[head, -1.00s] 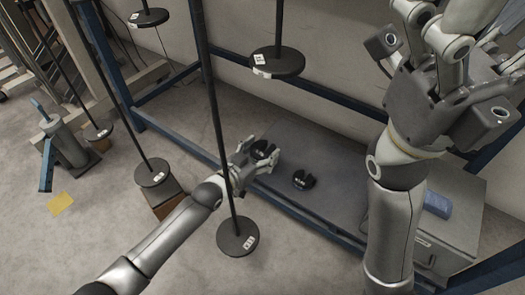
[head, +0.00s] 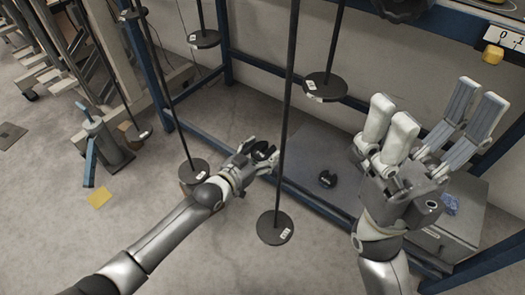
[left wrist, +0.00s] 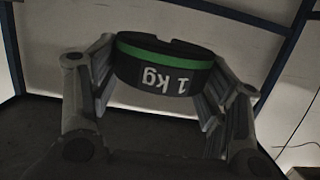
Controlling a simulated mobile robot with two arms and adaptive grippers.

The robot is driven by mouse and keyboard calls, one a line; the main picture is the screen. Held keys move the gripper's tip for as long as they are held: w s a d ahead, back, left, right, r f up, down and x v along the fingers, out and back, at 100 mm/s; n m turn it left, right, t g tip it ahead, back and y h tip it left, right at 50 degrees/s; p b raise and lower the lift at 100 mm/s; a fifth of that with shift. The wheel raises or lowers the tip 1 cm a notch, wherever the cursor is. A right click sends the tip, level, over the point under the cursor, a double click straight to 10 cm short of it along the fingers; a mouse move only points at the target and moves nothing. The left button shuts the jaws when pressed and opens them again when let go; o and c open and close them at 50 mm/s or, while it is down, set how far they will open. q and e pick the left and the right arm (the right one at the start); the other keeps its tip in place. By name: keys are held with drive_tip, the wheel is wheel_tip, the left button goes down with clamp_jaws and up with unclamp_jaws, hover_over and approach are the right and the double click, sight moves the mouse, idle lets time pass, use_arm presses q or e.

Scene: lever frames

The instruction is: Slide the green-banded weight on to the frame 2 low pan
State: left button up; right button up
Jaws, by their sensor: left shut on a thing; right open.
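In the left wrist view a black disc weight with a green band (left wrist: 165,52) and "1 kg" on it sits between the fingers of my left gripper (left wrist: 165,85). My left gripper (head: 262,158) is shut on this weight, which shows dark at its fingertips in the head view (head: 263,151). Round black pans hang on rods: a low front one (head: 275,228), one at left (head: 193,171) and a higher one (head: 325,87). Their labels are too small to read, so I cannot tell which is the frame 2 low pan. My right gripper (head: 435,107) is open and empty, fingers up.
The rod (head: 287,120) of the low front pan hangs just right of my left gripper. Blue frame bars (head: 325,208) border the bench. A grey box (head: 455,225) stands at right.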

sight(261, 153)
use_arm(q)
drive_tip(key=shift+r+p, duration=1.3)
drive_tip(key=shift+r, duration=0.45)
